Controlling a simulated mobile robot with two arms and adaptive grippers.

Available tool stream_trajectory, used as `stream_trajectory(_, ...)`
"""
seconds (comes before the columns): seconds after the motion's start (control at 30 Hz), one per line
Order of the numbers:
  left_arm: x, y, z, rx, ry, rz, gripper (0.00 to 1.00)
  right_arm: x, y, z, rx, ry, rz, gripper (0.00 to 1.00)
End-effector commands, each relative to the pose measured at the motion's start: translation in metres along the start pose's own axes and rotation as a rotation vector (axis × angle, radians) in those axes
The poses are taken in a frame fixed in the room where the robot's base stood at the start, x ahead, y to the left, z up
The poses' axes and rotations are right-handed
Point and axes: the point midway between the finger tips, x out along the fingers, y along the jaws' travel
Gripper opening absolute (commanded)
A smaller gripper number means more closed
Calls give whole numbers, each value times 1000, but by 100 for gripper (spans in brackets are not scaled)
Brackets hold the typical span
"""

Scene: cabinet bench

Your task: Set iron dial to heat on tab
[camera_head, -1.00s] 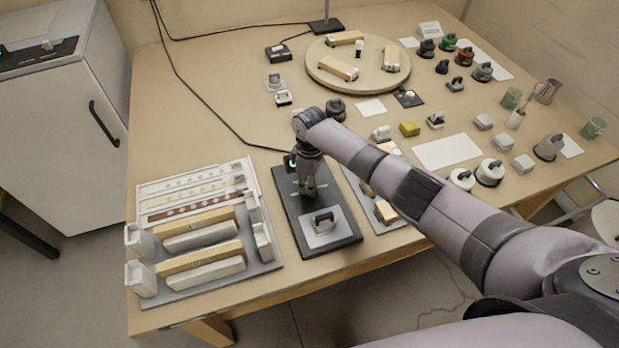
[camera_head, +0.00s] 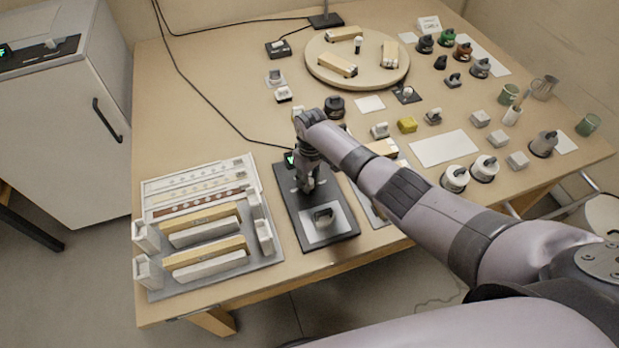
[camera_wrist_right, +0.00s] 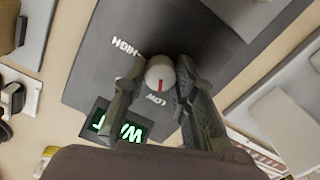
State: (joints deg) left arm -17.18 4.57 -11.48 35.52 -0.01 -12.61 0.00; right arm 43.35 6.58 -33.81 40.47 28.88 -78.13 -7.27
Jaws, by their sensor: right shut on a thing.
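The dial (camera_wrist_right: 160,72) is a small round white knob with a red mark, set on a dark panel (camera_wrist_right: 90,62) lettered HIGH and LOW. In the right wrist view the red mark points toward the picture's bottom, near LOW. My right gripper (camera_wrist_right: 160,68) has a finger on each side of the dial and is shut on it. In the head view my right gripper (camera_head: 307,186) hides the dial. My left gripper is not in view.
On the panel's near end a dark-handled block (camera_head: 323,216) sits on a light plate. A grey rack (camera_head: 205,280) with long bars stands to the left. Several knobs and blocks fill the right of the table, and a round board (camera_head: 358,72) lies behind.

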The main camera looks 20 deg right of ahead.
Motion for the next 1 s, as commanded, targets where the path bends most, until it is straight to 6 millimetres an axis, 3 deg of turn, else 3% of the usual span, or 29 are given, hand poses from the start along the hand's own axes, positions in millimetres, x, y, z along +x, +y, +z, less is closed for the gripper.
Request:
stream_trajectory(0.33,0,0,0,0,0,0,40,-1,0,-1,2,3,0,0)
stream_trajectory(0.37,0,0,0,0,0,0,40,-1,0,-1,2,3,0,26)
stream_trajectory(0.4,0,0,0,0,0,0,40,-1,0,-1,1,3,0,29)
stream_trajectory(0.67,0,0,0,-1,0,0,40,0,0,0,1,2,0,46)
stream_trajectory(1.0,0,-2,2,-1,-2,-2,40,-2,0,-1,1,2,0,46)
